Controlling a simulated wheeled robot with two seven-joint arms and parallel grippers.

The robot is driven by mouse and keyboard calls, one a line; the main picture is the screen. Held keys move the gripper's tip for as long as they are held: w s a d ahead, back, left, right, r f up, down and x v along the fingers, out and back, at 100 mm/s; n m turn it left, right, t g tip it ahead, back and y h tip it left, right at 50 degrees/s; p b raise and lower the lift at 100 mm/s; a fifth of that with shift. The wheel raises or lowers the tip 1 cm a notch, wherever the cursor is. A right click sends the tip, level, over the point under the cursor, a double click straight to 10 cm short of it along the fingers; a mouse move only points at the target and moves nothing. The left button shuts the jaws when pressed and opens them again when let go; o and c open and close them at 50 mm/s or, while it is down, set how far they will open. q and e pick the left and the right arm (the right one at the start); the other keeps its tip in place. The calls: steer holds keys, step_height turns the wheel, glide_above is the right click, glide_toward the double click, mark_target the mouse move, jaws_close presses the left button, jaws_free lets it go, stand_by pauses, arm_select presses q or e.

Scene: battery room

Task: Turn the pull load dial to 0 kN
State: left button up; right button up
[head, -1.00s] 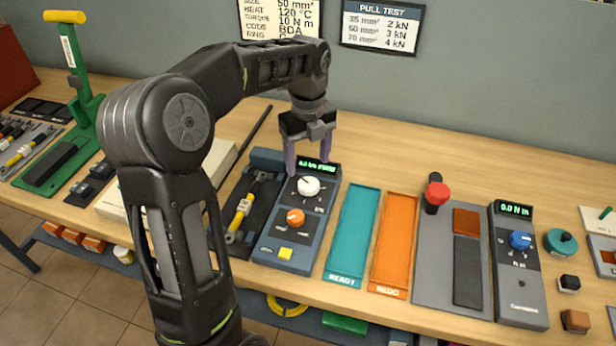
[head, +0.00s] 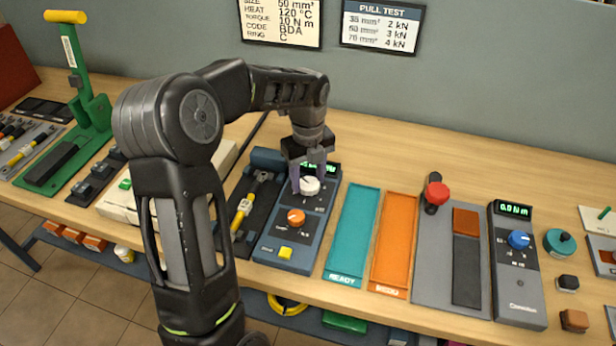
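The pull tester box (head: 265,248) is dark blue-grey and stands on the bench left of the teal tray. It carries a white dial (head: 309,186), an orange dial (head: 296,217), a yellow button (head: 285,252) and a green display (head: 330,169), which is partly covered by my gripper. My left gripper (head: 309,185) points down over the white dial, with its purple fingers apart on either side of it. I cannot tell whether the fingers touch the dial. The small scale marks are too fine to read. My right gripper is not in view.
A yellow-handled tool (head: 244,209) lies left of the tester. The teal READY tray (head: 352,235) and an orange tray (head: 394,245) lie to its right. Further right stand a red knob (head: 437,193) and a torque meter (head: 517,290). A pull test chart (head: 382,25) hangs on the wall.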

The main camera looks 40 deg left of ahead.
arm_select(q)
steer(key=c, duration=0.9)
